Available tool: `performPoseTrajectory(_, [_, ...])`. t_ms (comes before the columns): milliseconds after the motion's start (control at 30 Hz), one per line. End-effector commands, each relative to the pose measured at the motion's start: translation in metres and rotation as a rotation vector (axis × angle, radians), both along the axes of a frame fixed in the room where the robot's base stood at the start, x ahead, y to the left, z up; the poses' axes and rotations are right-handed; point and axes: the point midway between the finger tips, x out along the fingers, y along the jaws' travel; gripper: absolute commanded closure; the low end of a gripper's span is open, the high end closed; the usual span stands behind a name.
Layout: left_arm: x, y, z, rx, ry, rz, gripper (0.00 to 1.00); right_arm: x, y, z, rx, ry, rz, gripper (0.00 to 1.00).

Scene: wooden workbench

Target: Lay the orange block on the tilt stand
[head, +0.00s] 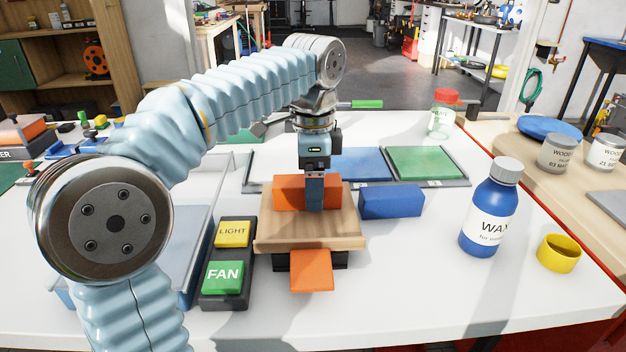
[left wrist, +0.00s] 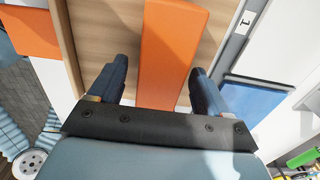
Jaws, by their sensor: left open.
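The orange block (head: 290,190) lies on the wooden top of the tilt stand (head: 290,232), toward its back edge. In the left wrist view the orange block (left wrist: 172,50) runs between my two dark blue fingers, with wood visible on both sides of it. My left gripper (head: 314,204) points down over the stand and is open. One finger shows in front of the block in the head view; the other is hidden. An orange flap (head: 311,271) sticks out from the front of the stand. My right gripper is not in view.
A blue block (head: 391,202) lies just right of the stand. A switch box with a yellow LIGHT button (head: 232,234) and a green FAN button (head: 223,277) is on the left. Behind is a tray with a green panel (head: 425,162). A blue wax bottle (head: 489,210) stands right.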

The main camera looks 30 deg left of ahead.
Motion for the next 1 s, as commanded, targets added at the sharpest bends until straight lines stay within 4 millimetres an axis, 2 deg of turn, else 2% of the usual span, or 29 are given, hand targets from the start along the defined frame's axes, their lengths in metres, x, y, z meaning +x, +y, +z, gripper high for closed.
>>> performPoseTrajectory(167, [0.001,0.000,0.013,0.001,-0.002,0.001,0.22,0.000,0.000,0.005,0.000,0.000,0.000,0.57])
performPoseTrajectory(533, [0.001,0.000,0.099,0.000,-0.001,0.001,0.22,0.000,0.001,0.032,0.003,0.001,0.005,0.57])
performPoseTrajectory(800, [0.001,0.000,0.121,0.000,0.000,0.001,0.22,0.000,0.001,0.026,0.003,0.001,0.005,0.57])
performPoseTrajectory(1000, [0.000,0.000,0.123,0.000,0.002,0.000,0.22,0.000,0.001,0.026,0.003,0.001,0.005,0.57])
